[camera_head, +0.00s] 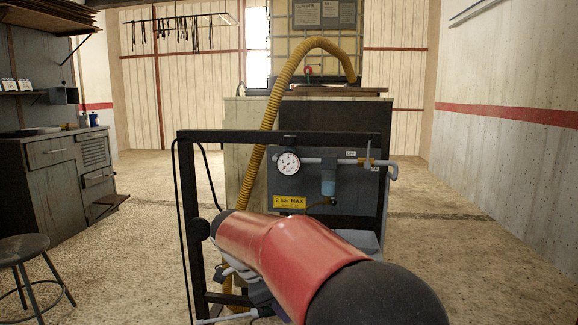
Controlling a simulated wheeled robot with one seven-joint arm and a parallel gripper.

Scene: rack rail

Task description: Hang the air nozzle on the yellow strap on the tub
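My red arm link fills the lower middle and hides much of the frame's lower part. I cannot make out my gripper or its fingers. I cannot pick out the air nozzle for certain; pale grey parts (238,270) show just below the left end of my arm, too covered to name. A light grey bin-like piece (366,240), perhaps the tub, shows partly behind my arm below the panel. No yellow strap can be made out on it.
A dark frame (187,200) carries a panel with a pressure gauge (289,163), a blue filter (328,183) and a yellow label (290,202). A yellow hose (271,118) arches behind it. A stool (24,247) and workbench (50,185) stand left. Floor is free at right.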

